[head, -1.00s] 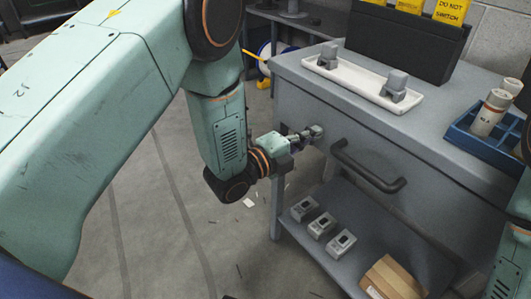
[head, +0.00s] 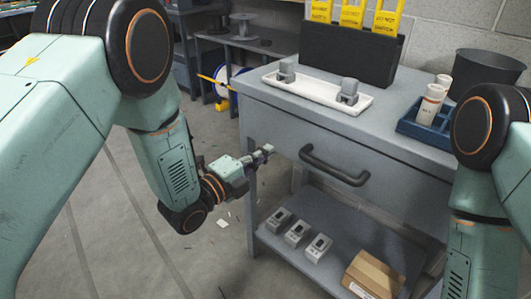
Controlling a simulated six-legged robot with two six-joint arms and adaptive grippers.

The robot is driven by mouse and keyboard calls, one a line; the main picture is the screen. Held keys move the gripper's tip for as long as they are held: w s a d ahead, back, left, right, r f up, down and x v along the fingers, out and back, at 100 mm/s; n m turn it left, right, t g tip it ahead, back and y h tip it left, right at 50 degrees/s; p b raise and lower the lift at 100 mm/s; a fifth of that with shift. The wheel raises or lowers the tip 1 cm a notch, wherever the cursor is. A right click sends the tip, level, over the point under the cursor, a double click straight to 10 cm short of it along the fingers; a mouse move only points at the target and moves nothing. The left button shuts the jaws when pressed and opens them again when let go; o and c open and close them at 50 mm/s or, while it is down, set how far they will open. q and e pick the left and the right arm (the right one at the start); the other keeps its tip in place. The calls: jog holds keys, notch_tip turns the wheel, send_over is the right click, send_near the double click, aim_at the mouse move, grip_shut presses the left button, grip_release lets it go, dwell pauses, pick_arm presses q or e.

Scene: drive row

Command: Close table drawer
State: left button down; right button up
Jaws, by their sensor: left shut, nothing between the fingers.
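The table drawer (head: 285,140) is a grey front under the tabletop, with a dark bar handle (head: 334,168) across it. The drawer front looks about level with the table's frame; I cannot tell whether a small gap is left. My left gripper (head: 267,150) is shut and empty, in front of the drawer's left part, left of the handle. I cannot tell whether its tips touch the front. My right arm comes in at the right edge, but its gripper is out of view.
On the grey table (head: 385,128) are a white tray (head: 318,92) with grey blocks, a blue bin (head: 428,127) with white cylinders, and a dark tag holder (head: 350,50). The lower shelf (head: 325,268) holds several small grey devices and a cardboard box (head: 374,276).

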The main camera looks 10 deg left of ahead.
pick_arm(q)
jog(key=p+v, duration=0.2)
jog(key=v, duration=0.6)
jog(key=shift+s, duration=0.15)
pick_arm(e)
jog(key=shift+w+d+r, duration=0.1)
jog(key=shift+r, duration=0.5)
jog(key=shift+w+d+r, duration=0.1)
jog(key=shift+r, duration=0.45)
pick_arm(q)
jog(key=s+a+f+n+g+y+p, duration=0.1)
jog(key=s+a+f+n+g+y, duration=0.3)
jog(key=f+n, duration=0.45)
jog(key=s+a+f+n+g+y, duration=0.3)
jog(key=s+f+n, duration=0.35)
jog(key=n, duration=0.25)
jog(key=s+a+f+n+g+y+p, duration=0.1)
jog(key=s+a+n+g, duration=0.1)
jog(key=s, duration=0.9)
jog(key=s+a+f+n+g+y+p, duration=0.2)
jog(key=s+n+g, duration=0.3)
jog(key=s, duration=0.6)
jog(key=shift+a+n+g+y, duration=0.3)
jog(key=shift+n, duration=0.25)
pick_arm(e)
notch_tip(320, 180, up, 4)
jog(key=shift+r, duration=0.25)
jog(key=shift+c, duration=0.3)
